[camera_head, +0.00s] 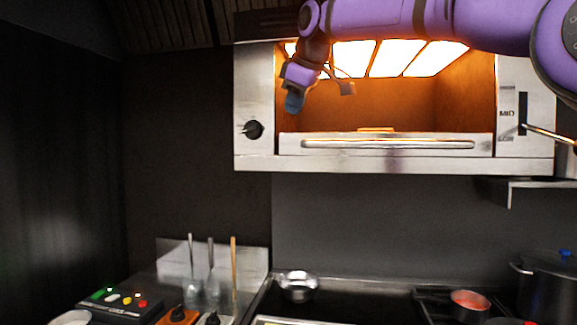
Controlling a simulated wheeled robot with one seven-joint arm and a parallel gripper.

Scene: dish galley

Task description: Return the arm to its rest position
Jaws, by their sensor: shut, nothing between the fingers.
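My gripper (293,101) hangs from my purple arm in the upper middle of the head view, in front of the left part of an open oven-like grill (375,163). Its fingers are shut, point downward and hold nothing. My arm reaches in from the upper right, across the top of the grill's glowing opening, and hides part of it. I cannot tell how far the gripper is from the grill's front.
The grill has a dark knob (253,130) at left and a lever (546,133) at right. Below stand a metal bowl (298,286), a red-filled pan (469,305), a dark pot (547,290) and a button box (117,303). The wall between is bare.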

